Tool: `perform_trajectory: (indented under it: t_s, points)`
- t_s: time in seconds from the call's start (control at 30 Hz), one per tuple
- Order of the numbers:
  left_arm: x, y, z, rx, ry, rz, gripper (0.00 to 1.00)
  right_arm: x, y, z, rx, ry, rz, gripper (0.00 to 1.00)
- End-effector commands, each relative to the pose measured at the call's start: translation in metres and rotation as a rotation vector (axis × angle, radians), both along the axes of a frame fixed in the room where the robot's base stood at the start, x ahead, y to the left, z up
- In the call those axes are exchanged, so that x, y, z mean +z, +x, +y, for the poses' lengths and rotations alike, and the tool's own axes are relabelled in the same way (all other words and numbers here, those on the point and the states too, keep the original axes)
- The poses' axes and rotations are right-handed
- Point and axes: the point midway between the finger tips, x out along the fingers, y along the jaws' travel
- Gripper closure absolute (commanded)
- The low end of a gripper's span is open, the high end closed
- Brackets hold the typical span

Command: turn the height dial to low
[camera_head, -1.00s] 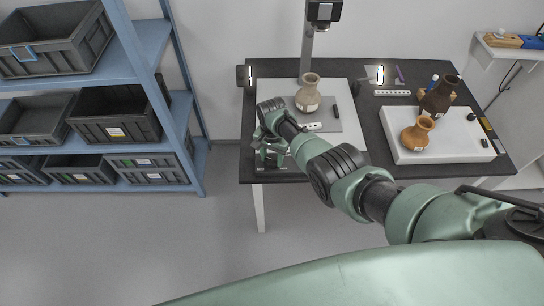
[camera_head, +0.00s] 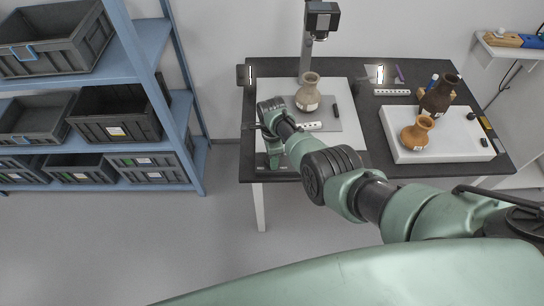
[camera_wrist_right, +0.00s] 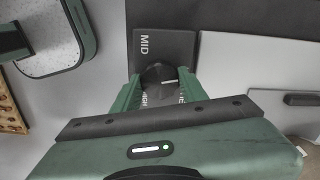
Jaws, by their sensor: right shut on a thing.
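The height dial (camera_wrist_right: 156,74) is a round black knob with a white pointer line, on a dark plate in the right wrist view. The labels MID (camera_wrist_right: 146,45) and HIGH (camera_wrist_right: 149,98) show; another label right of the knob is partly hidden by a finger. The pointer line points right, toward that label. My right gripper (camera_wrist_right: 159,88) is shut on the knob, with a green finger on each side. In the head view my right gripper (camera_head: 273,152) is at the table's front left and hides the dial. The overhead camera (camera_head: 322,18) sits on its column. My left gripper is not in view.
A pale vase (camera_head: 308,92) stands on a grey mat behind my arm. An orange jug (camera_head: 417,133) and a dark brown jug (camera_head: 440,94) are at the right, near a white padded tray (camera_head: 462,150). Blue shelves (camera_head: 150,50) with grey crates stand left.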

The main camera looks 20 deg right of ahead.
Motion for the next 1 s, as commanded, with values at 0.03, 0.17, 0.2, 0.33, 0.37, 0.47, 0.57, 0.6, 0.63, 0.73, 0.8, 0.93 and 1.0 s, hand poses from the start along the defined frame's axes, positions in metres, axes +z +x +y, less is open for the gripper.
perform_trajectory:
  t_s: [0.03, 0.17, 0.2, 0.33, 0.37, 0.47, 0.57, 0.6, 0.63, 0.73, 0.8, 0.93, 1.0]
  points:
    - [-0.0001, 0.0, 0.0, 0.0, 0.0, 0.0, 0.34, 0.0016, 0.0019, -0.0005, -0.032, -0.001, -0.004, 0.98]
    - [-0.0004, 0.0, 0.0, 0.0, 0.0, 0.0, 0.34, 0.0017, 0.002, -0.0006, -0.105, -0.001, -0.005, 0.98]
    - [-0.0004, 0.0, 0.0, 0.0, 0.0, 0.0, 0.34, 0.0017, 0.002, -0.0006, -0.123, -0.002, -0.005, 0.98]
    - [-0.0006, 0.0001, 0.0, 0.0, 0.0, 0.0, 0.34, 0.0019, 0.0021, -0.0004, -0.17, -0.002, -0.005, 0.98]
    - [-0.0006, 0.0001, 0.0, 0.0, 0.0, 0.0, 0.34, 0.0019, 0.0021, -0.0004, -0.177, -0.002, -0.005, 0.98]
    - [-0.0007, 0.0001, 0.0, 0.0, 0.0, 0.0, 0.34, 0.002, 0.0022, -0.0005, -0.198, -0.001, -0.005, 0.98]
    - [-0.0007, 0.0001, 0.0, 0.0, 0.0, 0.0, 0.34, 0.002, 0.0023, -0.0005, -0.208, -0.001, -0.005, 0.98]
    - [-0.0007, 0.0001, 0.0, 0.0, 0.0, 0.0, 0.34, 0.0021, 0.0023, -0.0005, -0.21, -0.001, -0.006, 0.98]
    - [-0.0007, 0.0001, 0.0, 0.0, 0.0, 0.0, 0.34, 0.0021, 0.0023, -0.0005, -0.211, -0.001, -0.006, 0.98]
    - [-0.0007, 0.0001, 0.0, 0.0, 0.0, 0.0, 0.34, 0.0021, 0.0024, -0.0005, -0.212, -0.001, -0.006, 0.98]
    - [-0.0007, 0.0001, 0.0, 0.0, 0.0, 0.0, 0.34, 0.0022, 0.0024, -0.0005, -0.212, -0.001, -0.006, 0.98]
    - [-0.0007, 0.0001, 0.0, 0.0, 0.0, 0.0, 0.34, 0.0022, 0.0025, -0.0005, -0.211, -0.001, -0.006, 0.98]
    - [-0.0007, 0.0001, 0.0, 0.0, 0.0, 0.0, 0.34, 0.0022, 0.0025, -0.0005, -0.211, -0.001, -0.006, 0.46]
